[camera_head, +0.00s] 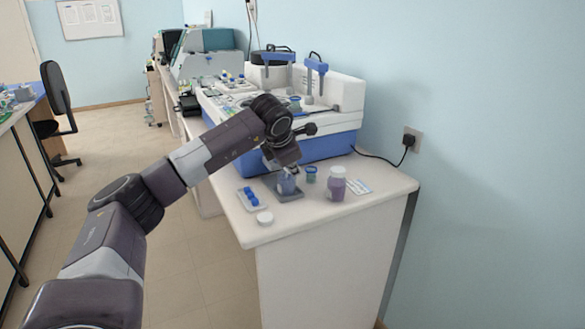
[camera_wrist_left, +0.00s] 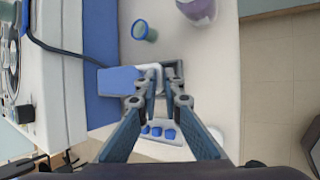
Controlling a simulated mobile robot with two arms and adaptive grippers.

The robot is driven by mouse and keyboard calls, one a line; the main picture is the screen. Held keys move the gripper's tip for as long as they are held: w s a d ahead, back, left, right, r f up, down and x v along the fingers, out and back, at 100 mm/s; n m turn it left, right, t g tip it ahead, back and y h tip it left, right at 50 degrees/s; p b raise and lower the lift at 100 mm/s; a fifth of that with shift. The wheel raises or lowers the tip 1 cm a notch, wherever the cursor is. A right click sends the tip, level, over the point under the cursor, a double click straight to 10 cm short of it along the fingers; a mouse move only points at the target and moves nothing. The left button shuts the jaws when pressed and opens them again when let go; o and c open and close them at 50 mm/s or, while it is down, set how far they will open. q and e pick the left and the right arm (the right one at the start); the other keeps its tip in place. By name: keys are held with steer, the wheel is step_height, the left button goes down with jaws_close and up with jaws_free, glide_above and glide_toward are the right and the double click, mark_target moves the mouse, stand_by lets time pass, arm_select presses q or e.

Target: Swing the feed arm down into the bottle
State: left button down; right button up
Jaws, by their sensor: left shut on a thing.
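My left gripper (camera_head: 288,174) points down at the counter's front part. Its fingers meet around a pale blue bottle-like piece (camera_head: 287,185) over a dark grey holder (camera_head: 292,197). In the left wrist view the fingertips (camera_wrist_left: 165,76) are close together over that holder and hide most of the held piece. A blue block (camera_wrist_left: 118,80) with a whitish curved end lies beside them, on the machine side; its link to the held piece is unclear. Two blue feed arms (camera_head: 316,66) stand raised on the white and blue machine (camera_head: 335,140). My right gripper is not seen.
A purple bottle with a white lid (camera_head: 337,186) and a small green-blue vial (camera_head: 311,174) stand to the right. A rack with blue caps (camera_head: 250,198) and a loose white lid (camera_head: 265,218) lie near the front edge. The counter's front right corner (camera_head: 385,185) is clear.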

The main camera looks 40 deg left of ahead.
arm_select(q)
steer(key=c, duration=2.4)
jaws_free()
steer(key=shift+g, duration=0.4)
steer(key=f, duration=0.1)
steer(key=d+f, duration=0.1)
steer(key=s+f, duration=0.1)
steer(key=shift+s+d+f, duration=0.1)
steer(key=shift+d+f, duration=0.15)
steer(key=shift+f, duration=0.05)
steer(key=o, duration=0.3)
steer(key=shift+s+d+r, duration=0.15)
steer(key=shift+d+r, duration=0.05)
steer(key=shift+d, duration=0.05)
steer(key=shift+a, duration=0.25)
steer(key=w+r+v, duration=0.1)
steer(key=v, duration=1.2)
steer(key=shift+a+r+t, duration=0.2)
steer(key=shift+a+t, duration=0.05)
steer(key=shift+t, duration=0.05)
steer(key=shift+f, duration=0.1)
